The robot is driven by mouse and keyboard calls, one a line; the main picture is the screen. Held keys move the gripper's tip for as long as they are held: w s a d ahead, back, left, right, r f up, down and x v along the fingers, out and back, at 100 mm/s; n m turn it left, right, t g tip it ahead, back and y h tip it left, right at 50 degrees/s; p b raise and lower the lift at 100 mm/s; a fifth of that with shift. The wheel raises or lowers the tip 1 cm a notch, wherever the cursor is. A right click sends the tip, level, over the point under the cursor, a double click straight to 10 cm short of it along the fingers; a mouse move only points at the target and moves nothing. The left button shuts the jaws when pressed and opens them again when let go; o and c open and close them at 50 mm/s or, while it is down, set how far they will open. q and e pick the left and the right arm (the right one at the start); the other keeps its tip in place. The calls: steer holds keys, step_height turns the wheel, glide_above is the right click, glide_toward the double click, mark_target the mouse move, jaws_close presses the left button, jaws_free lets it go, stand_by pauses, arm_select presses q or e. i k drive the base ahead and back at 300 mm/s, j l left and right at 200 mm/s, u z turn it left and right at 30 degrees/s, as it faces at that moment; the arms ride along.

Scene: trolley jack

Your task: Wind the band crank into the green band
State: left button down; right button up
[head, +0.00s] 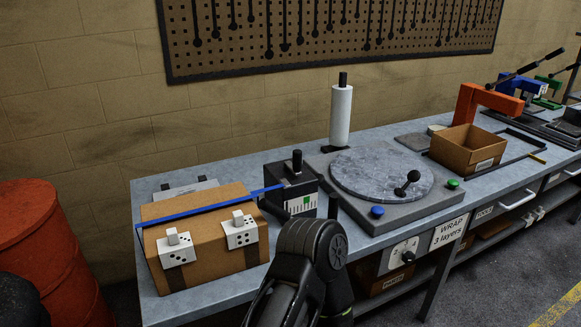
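The box's front face carries a white gauge with a green band (306,199); the pointer is too small to read. My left gripper is not in view.
Two white blocks with black dots (241,231) sit on the carton's front edge. A round grey turntable (380,172) with a black-knobbed lever is to the right. A white roll (341,115) stands behind. A red drum (50,255) is at the left.

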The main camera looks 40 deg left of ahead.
mark_target(295, 166)
steer(key=u, duration=1.45)
steer(key=i+l+z, duration=0.1)
steer(key=i, duration=0.05)
